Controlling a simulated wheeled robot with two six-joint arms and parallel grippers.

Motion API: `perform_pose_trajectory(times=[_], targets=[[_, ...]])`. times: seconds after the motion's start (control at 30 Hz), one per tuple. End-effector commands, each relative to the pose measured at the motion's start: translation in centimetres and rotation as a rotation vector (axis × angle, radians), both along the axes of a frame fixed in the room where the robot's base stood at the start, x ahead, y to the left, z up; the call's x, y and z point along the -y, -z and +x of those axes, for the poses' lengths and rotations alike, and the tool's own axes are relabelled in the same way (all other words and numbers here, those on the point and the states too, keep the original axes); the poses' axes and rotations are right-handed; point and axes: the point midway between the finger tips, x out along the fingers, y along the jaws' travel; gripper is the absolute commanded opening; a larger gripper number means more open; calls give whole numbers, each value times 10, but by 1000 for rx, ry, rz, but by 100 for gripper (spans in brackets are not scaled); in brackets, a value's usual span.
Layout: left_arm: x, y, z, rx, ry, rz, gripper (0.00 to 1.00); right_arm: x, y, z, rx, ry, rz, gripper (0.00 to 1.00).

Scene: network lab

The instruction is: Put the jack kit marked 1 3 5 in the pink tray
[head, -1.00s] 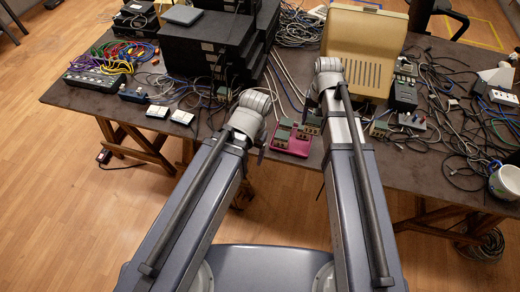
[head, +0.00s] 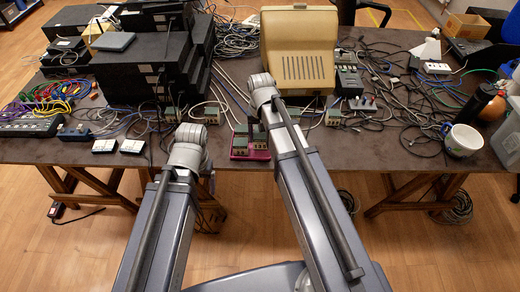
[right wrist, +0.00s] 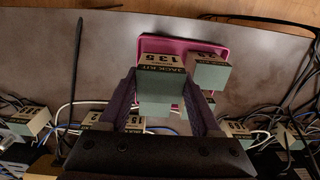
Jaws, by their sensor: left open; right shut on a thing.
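The jack kit marked 135 (right wrist: 160,72), a grey-green block with a tan label, is between the fingers of my right gripper (right wrist: 162,104), which is shut on it. It is over the pink tray (right wrist: 182,44); whether it touches the tray floor I cannot tell. A second jack kit (right wrist: 208,70) sits in the tray beside it, its number unclear. In the head view the pink tray (head: 262,155) lies near the table's front edge, partly behind my right arm. My left gripper (head: 211,182) is mostly hidden by its wrist, left of the tray, at the front edge.
More jack kits stand behind the tray, one (right wrist: 128,123) near my right fingers and one (right wrist: 236,130) to the side. Cables lie around them. Black equipment (head: 145,65) stands at the back left, a beige case (head: 300,50) behind, a white mug (head: 462,140) far right.

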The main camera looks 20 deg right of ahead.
Motion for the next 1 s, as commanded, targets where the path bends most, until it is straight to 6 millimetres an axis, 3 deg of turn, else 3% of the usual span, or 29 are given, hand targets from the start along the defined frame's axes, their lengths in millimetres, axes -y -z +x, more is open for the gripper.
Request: perform_pose_trajectory(times=[0.27,0.53,0.97,1.0], targets=[[0,9,0,0,0,0,79,0,9,0,0,0,0,4],[0,41,0,0,0,0,79,0,41,0,0,0,0,4],[0,44,0,0,0,0,79,0,44,0,0,0,0,4],[0,44,0,0,0,0,79,0,44,0,0,0,0,66]])
